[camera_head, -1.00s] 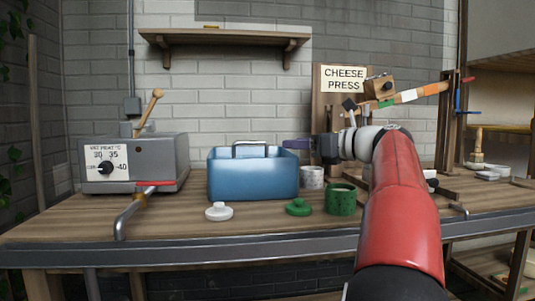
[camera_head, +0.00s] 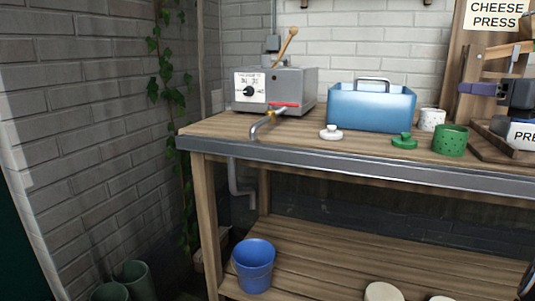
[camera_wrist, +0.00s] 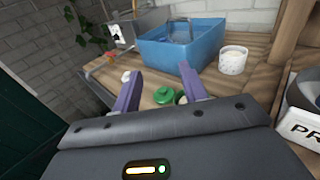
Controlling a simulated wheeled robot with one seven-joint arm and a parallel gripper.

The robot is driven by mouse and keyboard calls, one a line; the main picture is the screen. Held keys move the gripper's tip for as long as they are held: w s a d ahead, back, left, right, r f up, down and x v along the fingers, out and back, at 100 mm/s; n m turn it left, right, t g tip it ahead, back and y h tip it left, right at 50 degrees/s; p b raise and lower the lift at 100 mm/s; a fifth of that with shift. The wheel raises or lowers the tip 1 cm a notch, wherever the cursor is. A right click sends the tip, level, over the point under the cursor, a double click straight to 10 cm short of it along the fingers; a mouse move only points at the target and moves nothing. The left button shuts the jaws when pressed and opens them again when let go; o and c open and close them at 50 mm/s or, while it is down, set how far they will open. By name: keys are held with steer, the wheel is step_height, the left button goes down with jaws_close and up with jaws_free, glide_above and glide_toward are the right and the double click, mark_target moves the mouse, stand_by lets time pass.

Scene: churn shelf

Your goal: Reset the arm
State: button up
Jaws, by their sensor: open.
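My gripper (camera_wrist: 165,95) shows in the wrist view with its two purple fingers apart and nothing between them. Beyond the fingers, the wrist view shows the green lid (camera_wrist: 164,95) and the blue tub (camera_wrist: 165,50) on the bench. In the head view my gripper (camera_head: 484,89) is at the right edge, above the bench, in front of the cheese press. Only its dark body and a purple finger show there; most of my arm is out of the picture.
On the wooden bench (camera_head: 225,125) stand a grey vat heater (camera_head: 300,85), a blue tub (camera_head: 370,108), a white lid (camera_head: 331,132), a green lid (camera_head: 404,141), a white cup (camera_head: 431,119) and a green cup (camera_head: 450,140). A blue bucket (camera_head: 254,266) is on the lower shelf.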

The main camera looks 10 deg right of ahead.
steer(key=w+a+f+n+g+p, duration=0.1)
steer(key=w+a+f+n+g, duration=0.2)
steer(key=a, duration=0.4)
steer(key=w+a+f+n+g, duration=0.1)
steer(key=a+f+n, duration=0.35)
steer(key=a, duration=0.25)
steer(key=w+a+f+n+g+p, duration=0.1)
steer(key=w+a+f+n+g, duration=0.2)
steer(key=a, duration=0.5)
steer(key=s+a+f+n+g+h+p, duration=0.2)
steer(key=s+a+f+n+g, duration=0.2)
steer(key=s+a+f+n, duration=0.85)
steer(key=s+a+f+n+h, duration=0.1)
steer(key=s+f+n+h, duration=0.1)
steer(key=s+f+n, duration=0.7)
steer(key=shift+s+a+f+n+p, duration=0.25)
steer(key=shift+s+a+n+p, duration=0.15)
steer(key=shift+n, duration=0.3)
steer(key=shift+c, duration=0.3)
steer(key=shift+c, duration=0.4)
